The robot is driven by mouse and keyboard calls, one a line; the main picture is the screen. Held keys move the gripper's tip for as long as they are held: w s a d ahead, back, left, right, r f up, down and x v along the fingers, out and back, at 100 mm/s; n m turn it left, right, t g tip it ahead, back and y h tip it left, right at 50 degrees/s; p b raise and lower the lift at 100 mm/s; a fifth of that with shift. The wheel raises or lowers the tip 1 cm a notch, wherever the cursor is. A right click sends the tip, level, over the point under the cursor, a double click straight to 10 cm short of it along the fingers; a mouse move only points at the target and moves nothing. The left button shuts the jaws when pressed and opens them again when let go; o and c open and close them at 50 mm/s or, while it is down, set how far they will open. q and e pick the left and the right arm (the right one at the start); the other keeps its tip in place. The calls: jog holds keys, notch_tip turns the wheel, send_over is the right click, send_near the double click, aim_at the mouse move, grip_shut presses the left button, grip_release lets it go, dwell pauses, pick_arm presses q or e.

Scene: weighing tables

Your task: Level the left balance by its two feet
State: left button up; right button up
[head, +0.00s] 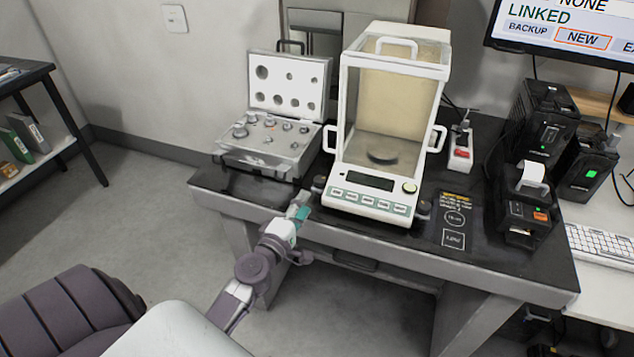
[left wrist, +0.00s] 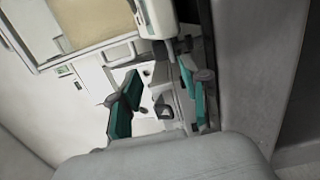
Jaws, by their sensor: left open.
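The balance (head: 385,192), white with a glass draft shield and a green-edged key panel, stands on the dark table. Its left foot (head: 320,184) is a dark knob at the front left corner. Its right foot (head: 423,209) is a dark knob at the front right corner. My left gripper (head: 300,209) is at the table's front edge, just in front of and left of the left foot, apparently not holding it. In the left wrist view my left gripper (left wrist: 160,102) has its teal-padded fingers spread. My right gripper is not seen.
An open weight case (head: 270,160) stands left of the balance. A printer (head: 525,215), a black unit (head: 540,125) and a red-switched power strip (head: 461,155) are to the right. A marked mat (head: 455,220) lies by the right foot. Floor is clear before the table.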

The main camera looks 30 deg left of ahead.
aim_at(317, 186)
pick_arm(q)
jog(key=w, duration=0.5)
jog(key=w+a, duration=0.1)
jog(key=w, duration=0.2)
jog(key=shift+w+a, duration=0.1)
jog(key=shift+w, duration=0.25)
grip_shut()
jog(key=shift+a+f, duration=0.1)
